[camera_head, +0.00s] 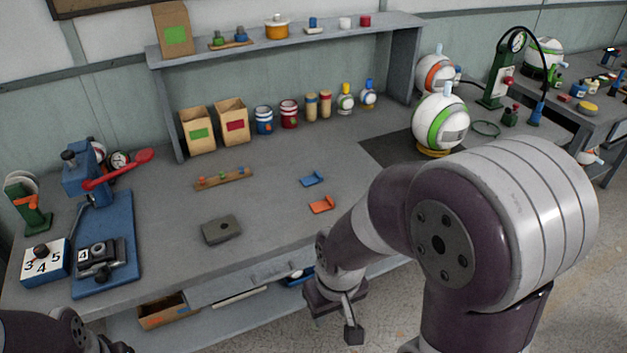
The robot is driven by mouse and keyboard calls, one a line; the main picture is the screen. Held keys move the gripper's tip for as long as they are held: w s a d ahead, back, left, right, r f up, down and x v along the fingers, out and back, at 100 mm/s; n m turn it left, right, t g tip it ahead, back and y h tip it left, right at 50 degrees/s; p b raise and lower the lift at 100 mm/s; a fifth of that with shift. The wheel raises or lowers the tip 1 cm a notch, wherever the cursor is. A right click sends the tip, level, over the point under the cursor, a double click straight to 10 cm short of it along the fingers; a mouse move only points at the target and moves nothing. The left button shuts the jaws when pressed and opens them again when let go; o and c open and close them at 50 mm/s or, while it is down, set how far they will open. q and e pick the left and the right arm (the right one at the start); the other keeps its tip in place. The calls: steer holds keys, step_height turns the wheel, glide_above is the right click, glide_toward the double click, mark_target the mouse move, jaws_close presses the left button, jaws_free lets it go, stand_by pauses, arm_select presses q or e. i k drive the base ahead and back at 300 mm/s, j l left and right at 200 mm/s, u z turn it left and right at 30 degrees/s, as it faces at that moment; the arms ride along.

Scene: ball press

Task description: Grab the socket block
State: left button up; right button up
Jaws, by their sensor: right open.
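A flat dark-grey block with a small round recess in its top (221,230) lies on the workbench, left of centre near the front edge. It looks like the socket block. Another dark block (100,256) with a round fitting sits on the blue base of the press (103,225) at the left. My right gripper (350,318) is open and empty, in front of the bench edge and to the right of the grey block, apart from it. Part of my left arm shows at the bottom left corner; its gripper is out of the picture.
A white number box (45,262) stands left of the press. A wooden strip with small pegs (223,179), a blue bracket (312,179) and an orange bracket (322,205) lie behind and right of the grey block. The bench around the block is clear.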

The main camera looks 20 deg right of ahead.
mark_target(88, 256)
steer(key=j+z, duration=0.1)
steer(key=z, duration=0.8)
steer(key=j+z, duration=0.3)
steer(key=j, duration=0.2)
steer(key=j+z, duration=0.3)
steer(key=j, duration=0.15)
steer(key=k+j+z, duration=0.3)
steer(key=j, duration=0.15)
steer(key=j+z, duration=0.3)
steer(key=j, duration=0.15)
steer(key=k+j, duration=0.15)
steer(key=j, duration=0.2)
steer(key=k+j, duration=0.2)
steer(key=j, duration=0.2)
steer(key=k+j, duration=0.15)
steer(key=j, duration=0.2)
steer(key=z, duration=0.05)
